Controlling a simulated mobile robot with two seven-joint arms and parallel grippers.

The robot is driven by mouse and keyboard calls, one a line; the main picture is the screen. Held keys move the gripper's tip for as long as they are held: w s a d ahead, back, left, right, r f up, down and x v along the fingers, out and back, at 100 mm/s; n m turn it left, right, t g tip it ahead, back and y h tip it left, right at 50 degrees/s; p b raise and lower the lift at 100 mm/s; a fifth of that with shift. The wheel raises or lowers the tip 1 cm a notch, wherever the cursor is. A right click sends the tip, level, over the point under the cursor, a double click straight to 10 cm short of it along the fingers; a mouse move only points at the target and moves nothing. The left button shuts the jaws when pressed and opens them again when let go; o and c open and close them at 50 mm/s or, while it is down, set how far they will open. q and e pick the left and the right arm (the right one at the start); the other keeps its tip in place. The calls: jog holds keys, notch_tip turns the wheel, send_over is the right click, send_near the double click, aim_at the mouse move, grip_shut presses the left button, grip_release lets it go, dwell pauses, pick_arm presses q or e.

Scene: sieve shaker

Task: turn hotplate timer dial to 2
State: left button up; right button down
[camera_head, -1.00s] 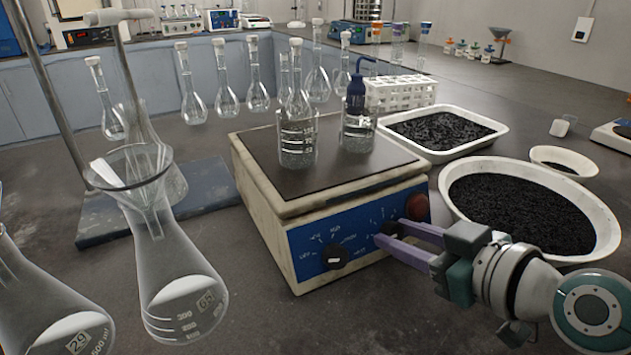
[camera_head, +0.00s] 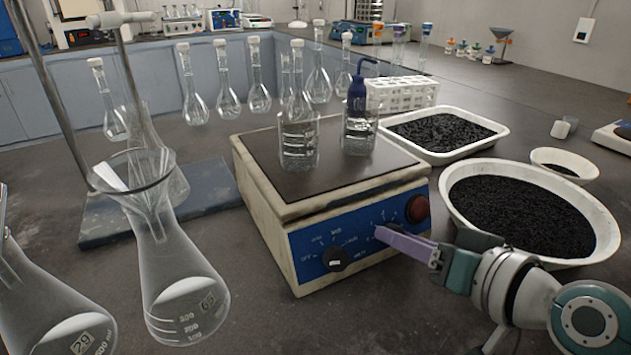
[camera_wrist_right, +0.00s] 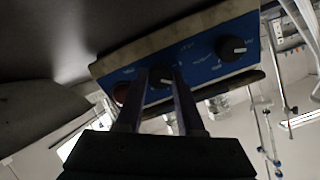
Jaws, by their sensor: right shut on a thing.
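The hotplate (camera_head: 290,205) is a cream box with a dark top and a blue front panel (camera_head: 310,250). My right gripper (camera_head: 380,236) is at the right half of that panel, its purple-grey fingers reaching in from the right. It is shut on the timer dial, which the fingers hide in the head view. In the right wrist view the black timer dial (camera_wrist_right: 162,78) shows between the two fingertips. Its setting cannot be read. The other black dial (camera_head: 336,258) is left of it, untouched. My left gripper is not in view.
Two glass beakers (camera_head: 298,148) stand on the hotplate top, one holding a blue bottle (camera_head: 357,95). A white bowl of black grains (camera_head: 455,215) is close to my right wrist. Flasks (camera_head: 180,285) stand at front left. A red round part (camera_head: 417,209) is at the panel's right.

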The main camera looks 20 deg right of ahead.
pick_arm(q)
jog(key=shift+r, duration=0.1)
pick_arm(e)
jog(key=m, duration=0.5)
jog(key=shift+m, duration=0.4)
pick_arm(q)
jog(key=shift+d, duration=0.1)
pick_arm(e)
jog(key=shift+m, duration=2.3)
jog(key=c, duration=0.5)
grip_release()
jog(key=p+v, duration=0.1)
jog(key=v, duration=0.7)
jog(key=shift+s, duration=0.4)
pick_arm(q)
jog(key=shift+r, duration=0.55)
pick_arm(e)
jog(key=shift+s+r, duration=0.3)
jog(key=shift+s, duration=0.3)
